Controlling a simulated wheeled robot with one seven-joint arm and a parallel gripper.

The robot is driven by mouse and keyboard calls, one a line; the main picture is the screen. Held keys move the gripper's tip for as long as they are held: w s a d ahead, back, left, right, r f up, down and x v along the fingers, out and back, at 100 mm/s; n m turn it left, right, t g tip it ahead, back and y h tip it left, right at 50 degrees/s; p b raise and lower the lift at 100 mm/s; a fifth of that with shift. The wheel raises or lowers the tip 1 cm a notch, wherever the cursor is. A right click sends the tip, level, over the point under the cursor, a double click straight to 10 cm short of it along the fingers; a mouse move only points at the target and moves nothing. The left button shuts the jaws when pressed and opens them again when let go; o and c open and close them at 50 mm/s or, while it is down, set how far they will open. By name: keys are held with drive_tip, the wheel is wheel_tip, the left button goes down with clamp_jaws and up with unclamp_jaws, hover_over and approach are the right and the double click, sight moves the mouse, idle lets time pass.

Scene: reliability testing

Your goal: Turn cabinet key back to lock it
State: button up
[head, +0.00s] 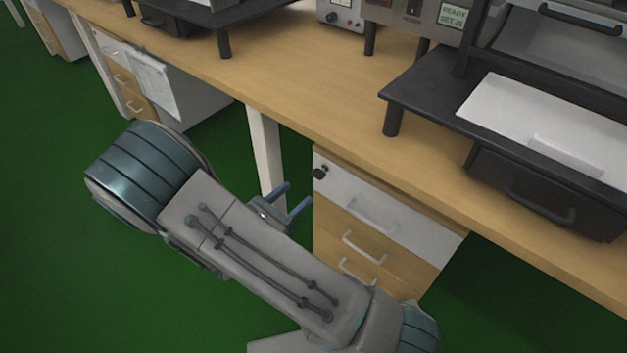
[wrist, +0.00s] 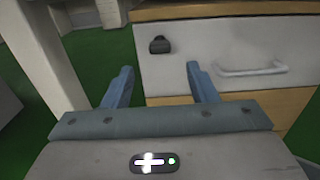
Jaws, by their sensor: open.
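The cabinet (head: 335,230) stands under the bench, with a white top drawer and wooden drawers below. The dark key (head: 320,173) sits in the lock at the upper left of the white drawer front. In the wrist view the key (wrist: 159,45) shows as a small black piece, ahead of my gripper and between the lines of its fingers. My gripper (head: 295,197) is open and empty, with two blue fingers pointing toward the cabinet. In the wrist view the fingers (wrist: 160,80) stand wide apart, short of the key and not touching it. The key's exact angle is hard to tell.
The wooden bench top (head: 290,85) overhangs the cabinet. A pale bench leg (head: 262,145) stands just left of it. The drawer handle (wrist: 250,69) lies right of the key. Black equipment (head: 530,190) stands on the bench. Green floor is open at left.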

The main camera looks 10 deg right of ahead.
sight(315, 177)
drive_tip(key=b+x, duration=0.1)
drive_tip(key=x, duration=0.7)
drive_tip(key=shift+w+d+b, duration=0.1)
drive_tip(key=shift+d+b, duration=0.05)
drive_tip(key=shift+b, duration=0.15)
drive_tip(key=c, duration=1)
